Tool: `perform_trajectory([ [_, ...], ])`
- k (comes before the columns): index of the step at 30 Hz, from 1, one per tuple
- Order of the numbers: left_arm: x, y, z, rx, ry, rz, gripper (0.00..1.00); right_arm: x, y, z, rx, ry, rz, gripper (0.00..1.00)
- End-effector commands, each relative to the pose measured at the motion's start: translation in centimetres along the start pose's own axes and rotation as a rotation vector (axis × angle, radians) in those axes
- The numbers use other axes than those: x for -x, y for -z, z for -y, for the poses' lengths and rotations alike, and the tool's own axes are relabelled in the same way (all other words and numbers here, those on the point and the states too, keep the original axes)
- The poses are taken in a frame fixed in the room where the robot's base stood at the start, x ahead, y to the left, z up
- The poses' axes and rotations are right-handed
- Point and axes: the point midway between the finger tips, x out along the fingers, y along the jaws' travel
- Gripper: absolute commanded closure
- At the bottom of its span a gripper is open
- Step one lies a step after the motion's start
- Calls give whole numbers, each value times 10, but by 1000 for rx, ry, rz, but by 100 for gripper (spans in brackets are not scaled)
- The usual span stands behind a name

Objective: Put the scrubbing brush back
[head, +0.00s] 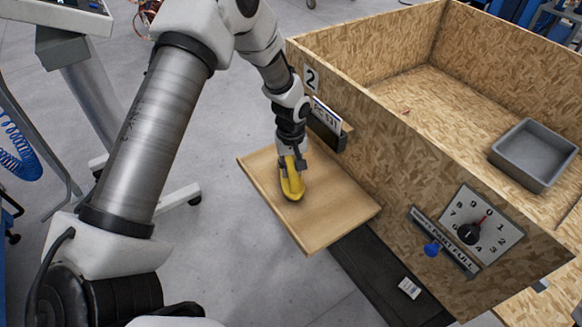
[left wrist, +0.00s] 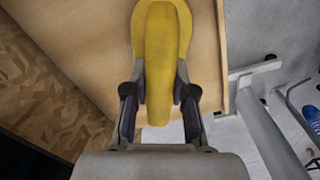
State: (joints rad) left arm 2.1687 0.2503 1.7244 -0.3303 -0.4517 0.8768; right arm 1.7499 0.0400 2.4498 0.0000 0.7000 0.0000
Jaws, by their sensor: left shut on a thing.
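The scrubbing brush (head: 292,184) is yellow, and it shows at the lower end of my left arm in the head view. My left gripper (head: 290,163) is shut on it, over the wooden shelf board (head: 330,215) on the side of the box. In the left wrist view the yellow brush (left wrist: 160,50) lies between the two fingers of my left gripper (left wrist: 159,100). The bristles are hidden. I cannot tell whether the brush touches the board. My right gripper is not in view.
A large open chipboard box (head: 420,165) stands right of the shelf, with a grey bin (head: 534,153) inside. Its front carries a dial (head: 470,234) and a blue knob (head: 431,249). A small dark holder (head: 326,135) with a label sits near the number 2. Grey floor lies left.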

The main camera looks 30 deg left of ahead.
Motion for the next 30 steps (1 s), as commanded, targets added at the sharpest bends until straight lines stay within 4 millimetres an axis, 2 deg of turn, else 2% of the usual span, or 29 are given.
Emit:
perform_trajectory([
  [2,-7,0,0,0,1,0,100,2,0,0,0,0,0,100],
  [12,-12,0,0,0,0,-1,100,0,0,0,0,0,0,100],
  [13,-11,0,0,0,-1,-1,64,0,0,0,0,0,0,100],
  [14,-11,0,0,0,-1,-1,54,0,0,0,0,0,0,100],
  [15,-11,0,0,0,-1,-1,50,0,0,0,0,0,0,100],
  [24,-8,0,0,0,-1,-1,50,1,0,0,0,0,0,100],
  [27,1,0,-1,0,-2,-2,50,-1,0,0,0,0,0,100],
  [30,21,1,-1,0,-5,-4,50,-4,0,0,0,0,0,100],
])
